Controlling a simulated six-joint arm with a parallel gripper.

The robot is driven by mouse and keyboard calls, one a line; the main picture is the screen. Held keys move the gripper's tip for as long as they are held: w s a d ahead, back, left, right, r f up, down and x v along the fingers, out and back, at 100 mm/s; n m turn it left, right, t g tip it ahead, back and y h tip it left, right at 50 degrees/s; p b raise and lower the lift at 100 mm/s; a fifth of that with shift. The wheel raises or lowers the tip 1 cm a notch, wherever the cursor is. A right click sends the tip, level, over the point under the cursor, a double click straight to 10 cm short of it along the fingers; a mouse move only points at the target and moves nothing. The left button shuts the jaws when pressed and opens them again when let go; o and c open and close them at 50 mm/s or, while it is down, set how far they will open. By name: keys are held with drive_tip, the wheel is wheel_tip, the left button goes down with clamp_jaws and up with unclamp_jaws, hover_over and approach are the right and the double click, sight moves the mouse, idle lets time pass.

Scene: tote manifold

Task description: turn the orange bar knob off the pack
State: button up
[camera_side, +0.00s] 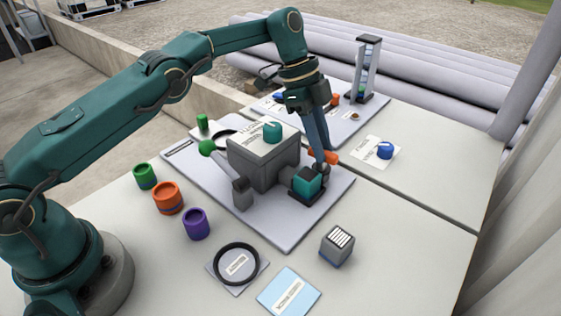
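The orange bar knob (332,157) is on the right side of the grey box-shaped pack (262,162), above the teal block at its right end. My gripper (323,162) points down at the knob. Its fingers cross in front of the bar and hide its middle, with orange showing on both sides. The fingers look close together, but I cannot tell whether they are shut on the bar. The knob's mounting and turn angle are partly hidden.
A teal knob (272,131) sits on the pack's top. A green-ended lever (207,147) stands at its left. Green (145,176), orange (168,198) and purple (196,224) cups stand at left. A striped cube (337,246) and black ring (236,263) lie in front.

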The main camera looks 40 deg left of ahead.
drive_tip(key=o, duration=0.4)
drive_tip(key=shift+c, duration=0.2)
drive_tip(key=shift+n, duration=0.6)
